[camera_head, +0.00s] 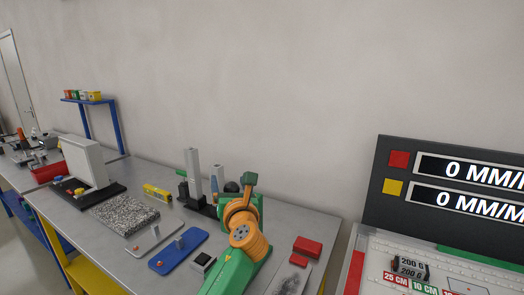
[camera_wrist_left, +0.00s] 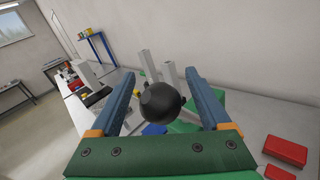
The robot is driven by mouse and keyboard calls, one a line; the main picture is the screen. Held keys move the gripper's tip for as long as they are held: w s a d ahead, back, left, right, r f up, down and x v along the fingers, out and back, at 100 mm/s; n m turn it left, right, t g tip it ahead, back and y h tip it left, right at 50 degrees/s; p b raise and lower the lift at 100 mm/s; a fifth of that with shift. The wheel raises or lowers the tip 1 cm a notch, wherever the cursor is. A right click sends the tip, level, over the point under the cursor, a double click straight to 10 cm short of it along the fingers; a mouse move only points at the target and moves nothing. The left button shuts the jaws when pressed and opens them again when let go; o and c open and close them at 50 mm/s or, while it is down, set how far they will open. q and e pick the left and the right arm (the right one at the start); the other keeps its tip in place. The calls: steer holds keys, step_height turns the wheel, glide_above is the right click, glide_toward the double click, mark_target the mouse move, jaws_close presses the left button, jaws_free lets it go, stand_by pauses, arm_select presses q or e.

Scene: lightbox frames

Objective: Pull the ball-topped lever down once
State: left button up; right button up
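The lever's black ball (camera_head: 232,187) shows in the head view at the back of the grey workbench, beside a base with an upright grey column (camera_head: 192,172). My left arm partly covers it. In the left wrist view the ball (camera_wrist_left: 161,103) appears between the two blue fingers of my left gripper (camera_wrist_left: 160,75), with a gap on each side. The fingers are spread, and I see no contact with the ball. In the head view my left gripper (camera_head: 249,181) is beside the ball. The lever's rod is mostly hidden. My right gripper is not in view.
The bench holds a granite slab (camera_head: 125,214), a blue plate (camera_head: 178,251), a yellow block (camera_head: 157,193) and red blocks (camera_head: 307,247). A dark display panel (camera_head: 450,195) stands at the right. The wall is behind the bench.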

arm_select(q)
jaws_close()
steer(key=shift+s+a+f+p, duration=0.15)
steer(key=shift+s+f+p, duration=0.1)
steer(key=shift+p, duration=0.05)
steer(key=s+f, duration=0.1)
steer(key=s+a+f+p, duration=0.1)
steer(key=f+p, duration=0.1)
steer(key=shift+s+a, duration=0.25)
steer(key=shift+s, duration=0.15)
steer(key=shift+s+a+f, duration=0.2)
steer(key=shift+s+f, duration=0.25)
steer(key=shift+f, duration=0.2)
steer(key=shift+s+a+f, duration=0.25)
steer(key=shift+s+f, duration=0.15)
steer(key=shift+f, duration=0.3)
steer(key=shift+s+a+f, duration=0.2)
steer(key=shift+s+f, duration=0.25)
steer(key=shift+f, duration=0.2)
